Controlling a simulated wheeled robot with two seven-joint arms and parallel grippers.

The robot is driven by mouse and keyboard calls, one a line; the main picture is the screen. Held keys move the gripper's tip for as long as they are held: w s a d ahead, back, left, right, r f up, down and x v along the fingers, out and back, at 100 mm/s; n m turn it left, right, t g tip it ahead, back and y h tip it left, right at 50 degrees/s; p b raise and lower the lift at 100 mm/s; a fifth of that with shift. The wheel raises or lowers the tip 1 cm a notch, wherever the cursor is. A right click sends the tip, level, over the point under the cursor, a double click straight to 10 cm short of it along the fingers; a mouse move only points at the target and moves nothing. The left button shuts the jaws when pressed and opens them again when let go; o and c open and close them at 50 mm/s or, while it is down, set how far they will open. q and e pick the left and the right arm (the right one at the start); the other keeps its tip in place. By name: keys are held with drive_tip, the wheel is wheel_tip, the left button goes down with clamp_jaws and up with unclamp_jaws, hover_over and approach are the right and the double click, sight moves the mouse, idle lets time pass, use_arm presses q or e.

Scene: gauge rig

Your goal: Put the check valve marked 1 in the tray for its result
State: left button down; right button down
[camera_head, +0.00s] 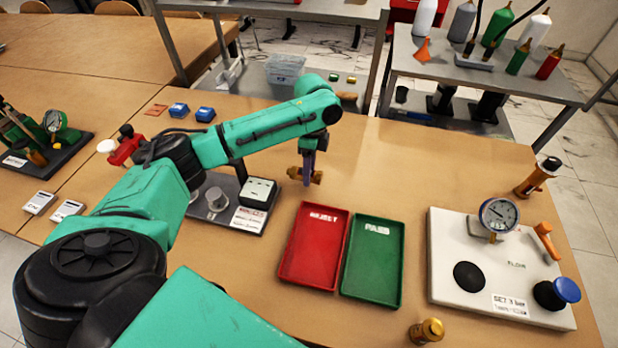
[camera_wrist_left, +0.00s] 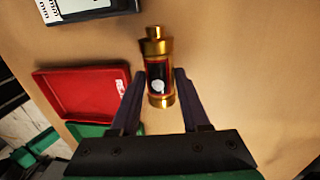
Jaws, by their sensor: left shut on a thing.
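My left gripper (camera_head: 308,178) points down behind the red REJECT tray (camera_head: 288,276). It is shut on a brass check valve (camera_head: 316,177). In the left wrist view the valve (camera_wrist_left: 154,47) sits between the fingers of the gripper (camera_wrist_left: 158,88), with a dark, red-edged label and a white round mark; no number is readable. I cannot tell how high it is above the table. The green PASS tray (camera_head: 373,262) is right of the red one. Both trays look empty. Another brass valve (camera_head: 427,331) stands at the front edge. My right gripper is not in view.
A white test panel (camera_head: 455,250) with a gauge (camera_head: 498,215), an orange lever and a blue knob is at the right. A brass and black fitting (camera_head: 537,177) stands behind it. A dark device with a display (camera_head: 258,192) is left of the trays.

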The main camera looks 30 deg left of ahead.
use_arm(q)
wheel_tip(320, 180, down, 3)
drive_tip(key=shift+c, duration=1.9)
unclamp_jaws()
drive_tip(key=shift+f, duration=0.1)
